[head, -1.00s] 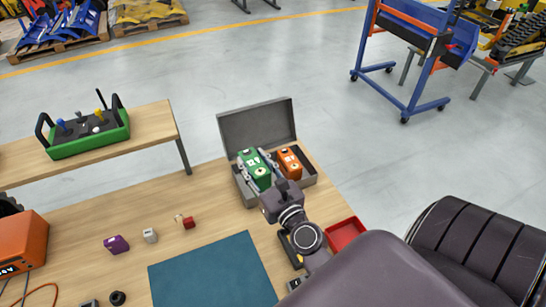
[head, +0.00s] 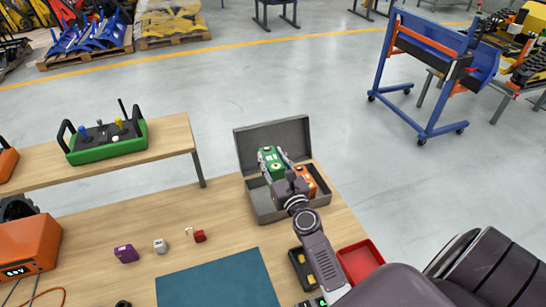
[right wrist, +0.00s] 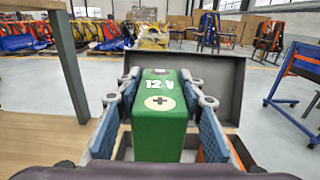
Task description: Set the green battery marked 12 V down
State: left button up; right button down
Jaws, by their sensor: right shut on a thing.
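The green battery (head: 271,163) is gripped between the fingers of my right gripper (head: 276,168), over the open grey case (head: 262,207). The right wrist view shows the battery (right wrist: 160,125) upright between the two blue finger pads (right wrist: 160,108), with "12 V" and a plus mark on it. It appears raised above the case floor; its underside is hidden. The orange battery (head: 315,181) sits in the right part of the case, partly covered by my gripper. My left gripper is not in view.
The case's raised lid (head: 273,142) stands behind the battery. A red tray (head: 360,262) and a black tray (head: 301,268) lie to the front right. A teal mat (head: 218,281), purple block (head: 126,253) and red block (head: 199,236) are left. Bare tabletop (head: 205,212) lies left of the case.

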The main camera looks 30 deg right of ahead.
notch_tip(320, 180, down, 7)
jog(key=b, duration=0.4)
jog(key=shift+f+b, duration=0.15)
jog(key=shift+b, duration=0.25)
jog(key=shift+f+b, duration=1.1)
jog(key=shift+f, duration=1.4)
jog(key=c, duration=1.7)
grip_release()
jog(key=shift+f, duration=0.35)
jog(key=o, duration=0.4)
jog(key=shift+s+r, duration=0.1)
jog(key=shift+a, duration=0.1)
